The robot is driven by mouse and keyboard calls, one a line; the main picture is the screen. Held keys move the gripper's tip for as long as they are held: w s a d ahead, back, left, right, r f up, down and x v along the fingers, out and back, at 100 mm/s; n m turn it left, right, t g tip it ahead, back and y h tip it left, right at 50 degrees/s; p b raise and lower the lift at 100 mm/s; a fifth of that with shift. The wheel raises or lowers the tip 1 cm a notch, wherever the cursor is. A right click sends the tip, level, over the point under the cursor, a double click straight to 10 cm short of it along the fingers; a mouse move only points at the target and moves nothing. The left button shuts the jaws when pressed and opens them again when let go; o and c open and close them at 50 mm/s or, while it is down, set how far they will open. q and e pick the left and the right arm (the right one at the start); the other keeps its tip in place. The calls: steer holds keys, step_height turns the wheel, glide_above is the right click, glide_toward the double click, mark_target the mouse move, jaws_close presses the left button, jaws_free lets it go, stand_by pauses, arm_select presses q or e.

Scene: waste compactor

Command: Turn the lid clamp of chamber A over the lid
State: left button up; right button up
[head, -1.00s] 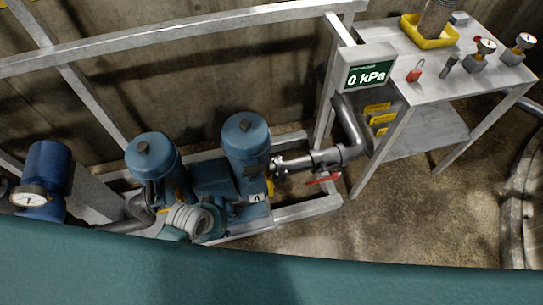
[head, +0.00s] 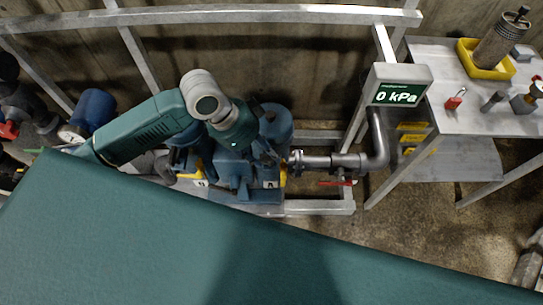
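Chamber A is the right-hand of two blue cylinders (head: 278,122), above a small plate marked A (head: 269,184). A small yellow part (head: 283,174) shows at its lower right side; I cannot tell whether it is the lid clamp. The lid is partly hidden behind my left arm. My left arm reaches in from the left, and its gripper (head: 264,150) hangs over the front of chamber A. Its fingers are small and dark against the blue, so their opening and any contact are unclear. My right gripper is out of view.
A metal pipe with a red-handled valve (head: 338,183) runs right from the chambers. A display (head: 396,93) reads 0 kPa. The metal table (head: 440,70) holds a red padlock (head: 456,98) and a yellow tray (head: 485,70). A rail (head: 250,14) crosses behind. A blue gauge unit (head: 95,108) stands left.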

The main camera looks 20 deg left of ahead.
mark_target(269, 157)
arm_select(q)
steer(key=w+a+r, duration=0.2)
steer(key=a, duration=0.1)
steer(key=shift+m+g, duration=0.3)
steer(key=shift+m, duration=0.1)
steer(key=p+x, duration=0.2)
steer(key=x, duration=0.8)
steer(key=shift+s+f, duration=0.1)
steer(key=shift+f, duration=0.1)
steer(key=shift+c, duration=0.3)
